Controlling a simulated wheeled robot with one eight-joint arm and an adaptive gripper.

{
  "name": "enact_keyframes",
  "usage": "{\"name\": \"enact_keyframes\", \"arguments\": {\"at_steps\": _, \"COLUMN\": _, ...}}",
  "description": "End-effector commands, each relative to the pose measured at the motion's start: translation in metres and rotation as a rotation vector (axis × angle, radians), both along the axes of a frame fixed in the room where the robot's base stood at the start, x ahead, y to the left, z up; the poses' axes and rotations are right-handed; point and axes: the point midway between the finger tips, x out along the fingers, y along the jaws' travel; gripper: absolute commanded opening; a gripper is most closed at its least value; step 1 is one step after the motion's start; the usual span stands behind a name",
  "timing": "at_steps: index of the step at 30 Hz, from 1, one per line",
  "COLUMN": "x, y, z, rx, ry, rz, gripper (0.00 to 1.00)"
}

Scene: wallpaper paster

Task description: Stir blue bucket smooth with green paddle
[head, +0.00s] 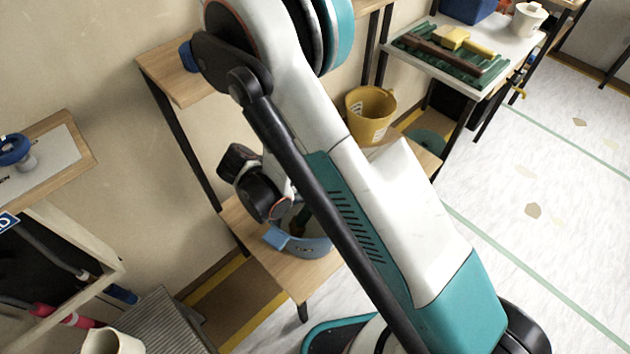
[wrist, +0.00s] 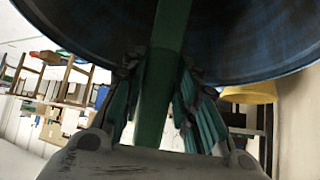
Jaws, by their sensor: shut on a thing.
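The blue bucket (head: 308,247) stands on a low wooden bench, partly covered by my arm in the head view. In the wrist view its dark blue wall (wrist: 250,45) fills the top of the picture. The green paddle (wrist: 170,40) runs up between the fingers of my gripper (wrist: 160,75), which is shut on it. The paddle reaches across the bucket in the wrist view. In the head view my wrist is at the bucket's left rim. The paddle's far end and the bucket's contents cannot be made out.
A yellow bucket (head: 370,112) stands farther back on the bench, near a white table (head: 408,42) with a green tray (head: 440,58) of tools. A wooden board (head: 60,160) and an open cabinet (head: 60,265) are at left. The floor at right (head: 540,200) is clear.

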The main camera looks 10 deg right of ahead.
Motion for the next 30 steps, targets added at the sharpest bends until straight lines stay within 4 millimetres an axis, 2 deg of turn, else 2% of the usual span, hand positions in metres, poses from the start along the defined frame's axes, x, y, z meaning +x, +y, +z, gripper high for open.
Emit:
{"name": "enact_keyframes", "arguments": {"at_steps": 5, "x": -0.005, "y": -0.001, "z": 0.0, "rx": 0.0, "ry": 0.0, "rz": -0.001, "gripper": 0.0}}
{"name": "enact_keyframes", "arguments": {"at_steps": 30, "x": 0.034, "y": -0.064, "z": 0.0, "rx": 0.0, "ry": 0.0, "rz": -0.003, "gripper": 0.0}}
